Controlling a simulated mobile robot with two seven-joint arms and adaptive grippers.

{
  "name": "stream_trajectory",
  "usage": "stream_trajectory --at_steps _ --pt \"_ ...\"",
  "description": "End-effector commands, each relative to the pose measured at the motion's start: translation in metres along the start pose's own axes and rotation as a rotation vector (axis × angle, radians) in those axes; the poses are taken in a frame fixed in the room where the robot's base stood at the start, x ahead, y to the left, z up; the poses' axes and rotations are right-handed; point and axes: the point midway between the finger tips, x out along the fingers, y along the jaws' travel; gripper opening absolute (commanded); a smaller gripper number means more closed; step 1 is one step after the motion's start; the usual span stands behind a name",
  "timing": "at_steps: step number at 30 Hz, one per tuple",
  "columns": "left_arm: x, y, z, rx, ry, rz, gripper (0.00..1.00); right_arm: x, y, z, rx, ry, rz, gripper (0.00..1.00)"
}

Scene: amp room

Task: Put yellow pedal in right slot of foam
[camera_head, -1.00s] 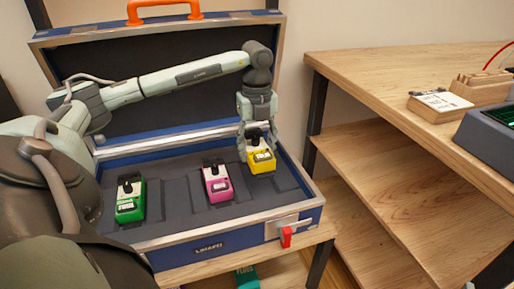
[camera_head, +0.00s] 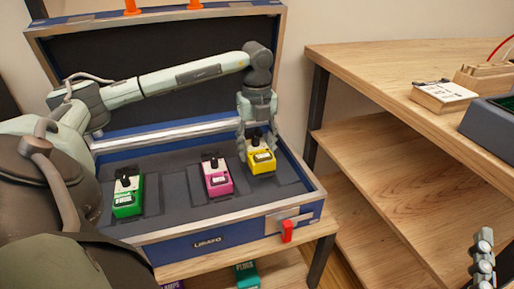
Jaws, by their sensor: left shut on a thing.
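The yellow pedal (camera_head: 262,161) is at the right end of the dark foam (camera_head: 188,205) inside the open blue case. My left gripper (camera_head: 256,143) points down and is shut on the yellow pedal's back part. The pedal looks roughly level, at or just above the right slot; I cannot tell whether it is fully seated. The pink pedal (camera_head: 218,181) sits in the middle of the foam and the green pedal (camera_head: 128,203) at the left.
The case's lid (camera_head: 160,75) stands open behind. The case's front wall (camera_head: 215,243) carries a red latch (camera_head: 287,232). A wooden shelf unit (camera_head: 390,85) stands at the right, with a small box (camera_head: 443,97) on top. Labelled boxes sit below the case.

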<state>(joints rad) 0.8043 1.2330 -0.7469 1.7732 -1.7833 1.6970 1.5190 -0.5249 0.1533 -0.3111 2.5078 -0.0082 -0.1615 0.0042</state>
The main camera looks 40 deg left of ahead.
Motion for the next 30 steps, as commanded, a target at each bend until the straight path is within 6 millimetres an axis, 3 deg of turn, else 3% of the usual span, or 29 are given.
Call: stream_trajectory --at_steps 15,30 --pt "0.024 0.0 0.0 0.0 -0.001 -0.001 0.05 -0.003 -0.004 -0.042 0.015 0.25 -0.008 0.76" --pt "0.026 0.0 0.0 0.0 -0.001 -0.001 0.05 -0.005 -0.005 -0.049 0.016 0.286 -0.009 0.76"
